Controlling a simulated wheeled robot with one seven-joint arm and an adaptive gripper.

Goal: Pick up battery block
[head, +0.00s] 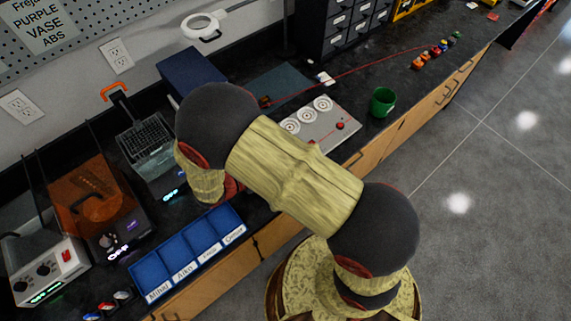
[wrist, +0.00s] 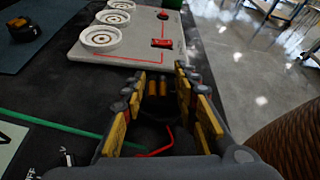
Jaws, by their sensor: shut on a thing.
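My gripper (wrist: 161,84) shows in the wrist view, with its yellow-padded fingers on either side of the battery block (wrist: 155,97). The battery block is dark, with short orange-gold cylinders at its far end and a red wire (wrist: 169,138) at its near side. My gripper is shut on it. Much of the block is hidden between the fingers. I cannot tell whether it touches the bench. In the head view my arm hides the gripper and the block.
A white board (head: 325,124) with three round holders and a red switch lies just beyond the gripper. A green mug (head: 383,102) stands right of it. A blue labelled tray (head: 152,270) and machines are at left. The black bench's front edge drops to grey floor.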

